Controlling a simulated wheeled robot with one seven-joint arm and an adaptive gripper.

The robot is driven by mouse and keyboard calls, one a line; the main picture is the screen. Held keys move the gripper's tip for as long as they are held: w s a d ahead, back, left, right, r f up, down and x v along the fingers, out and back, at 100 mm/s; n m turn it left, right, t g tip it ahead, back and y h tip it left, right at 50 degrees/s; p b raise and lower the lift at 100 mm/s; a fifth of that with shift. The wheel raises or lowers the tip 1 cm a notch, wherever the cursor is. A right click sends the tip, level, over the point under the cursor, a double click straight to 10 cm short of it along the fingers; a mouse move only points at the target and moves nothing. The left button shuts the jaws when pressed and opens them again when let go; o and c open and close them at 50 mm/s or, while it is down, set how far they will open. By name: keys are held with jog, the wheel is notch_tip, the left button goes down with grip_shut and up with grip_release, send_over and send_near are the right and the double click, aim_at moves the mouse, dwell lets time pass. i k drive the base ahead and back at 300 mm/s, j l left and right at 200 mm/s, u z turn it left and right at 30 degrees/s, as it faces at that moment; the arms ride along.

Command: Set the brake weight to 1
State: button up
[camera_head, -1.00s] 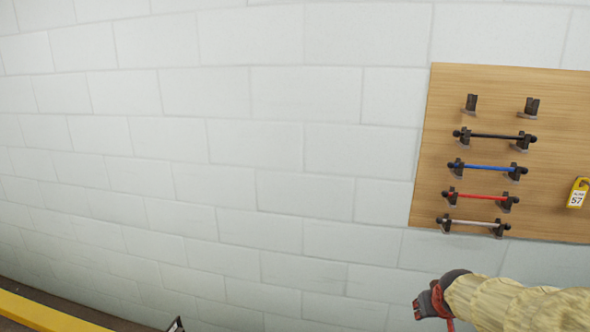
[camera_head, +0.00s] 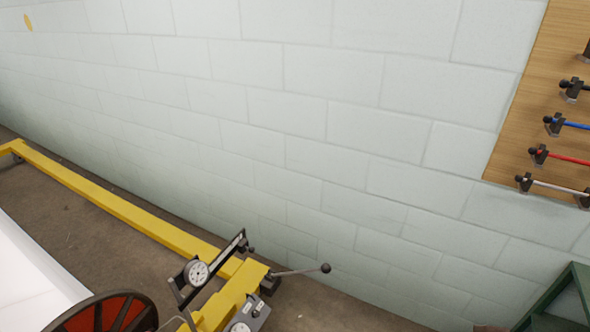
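A yellow machine frame (camera_head: 130,207) runs along the floor. At its near end are a white-faced dial (camera_head: 197,273) on a tilted black bar (camera_head: 229,250) and a grey lever with a dark ball knob (camera_head: 326,268). A second dial (camera_head: 240,327) sits on a grey box, cut by the bottom edge. A red-and-black wheel (camera_head: 106,316) is partly in view at the bottom left. I cannot make out which part is the brake weight, and the dial markings are too small to read. My gripper is not clearly in view.
A wooden board (camera_head: 530,110) on the white block wall (camera_head: 300,110) holds coloured rods on brackets at the right. A green frame (camera_head: 557,300) stands at the bottom right. A white surface (camera_head: 35,275) lies at the left. Brown floor shows between frame and wall.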

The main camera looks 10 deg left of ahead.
aim_at(242, 246)
jog(key=u, duration=1.2)
